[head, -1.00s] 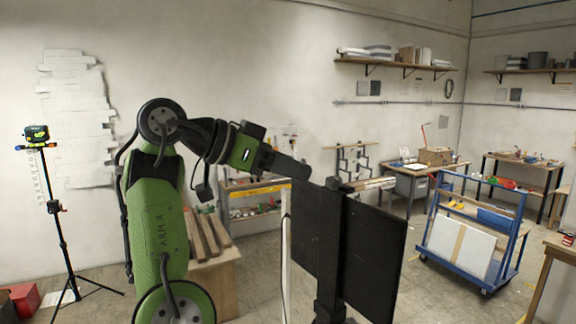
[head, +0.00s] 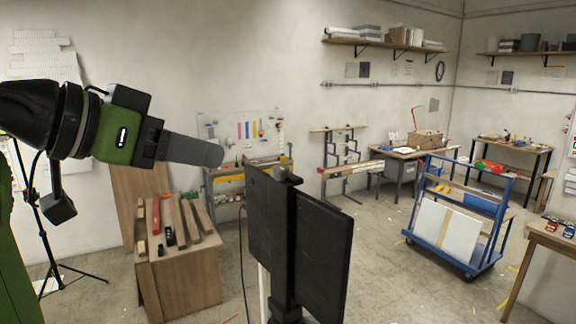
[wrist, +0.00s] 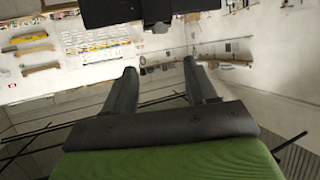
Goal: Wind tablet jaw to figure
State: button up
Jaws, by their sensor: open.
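My gripper (head: 205,152) stretches to the right from the green arm in the head view, left of and above a dark post. In the wrist view its two grey fingers (wrist: 160,70) stand apart with nothing between them. Two black flat panels (head: 320,255) are mounted on that dark post, one on each side, seen from the back or edge. I cannot tell whether they belong to the tablet holder. A black part (wrist: 115,10) crosses the top of the wrist view beyond the fingertips. No figure or scale can be made out.
A wooden bench (head: 180,280) with planks stands at the lower left. A blue trolley (head: 460,225) with a white panel stands at right, with desks behind. A black tripod (head: 50,240) is partly hidden by my arm. Open floor (head: 390,290) lies between post and trolley.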

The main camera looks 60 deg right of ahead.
aim_at(275, 168)
jog(key=b+x, duration=0.1)
jog(key=x, duration=0.5)
jog(key=b+x, duration=0.2)
jog(key=x, duration=0.5)
jog(key=shift+d+f, duration=0.2)
jog(key=shift+f, duration=0.15)
jog(key=shift+s+d+f, duration=0.1)
jog(key=shift+s+d, duration=0.1)
jog(key=shift+d, duration=0.45)
jog(key=shift+a, duration=0.15)
jog(key=c, duration=1)
jog(key=shift+w+r+m+g+p, duration=0.15)
jog(key=shift+r+m+g+p, duration=0.25)
jog(key=shift+m+g+p, duration=0.55)
jog(key=shift+w+m+g+y+p, duration=0.1)
jog(key=shift+m+g+y+p, duration=0.15)
jog(key=shift+g+y+p, duration=0.45)
jog(key=shift+c, duration=0.2)
jog(key=shift+w+d+f+m+g+y, duration=0.1)
jog(key=shift+w+f+m+g+y, duration=0.1)
jog(key=shift+m+g, duration=0.35)
jog(key=shift+w+d+f+m+g+y, duration=0.1)
jog(key=shift+m+g+y, duration=0.1)
jog(key=shift+m+g, duration=0.3)
jog(key=o, duration=1)
jog(key=shift+o, duration=0.2)
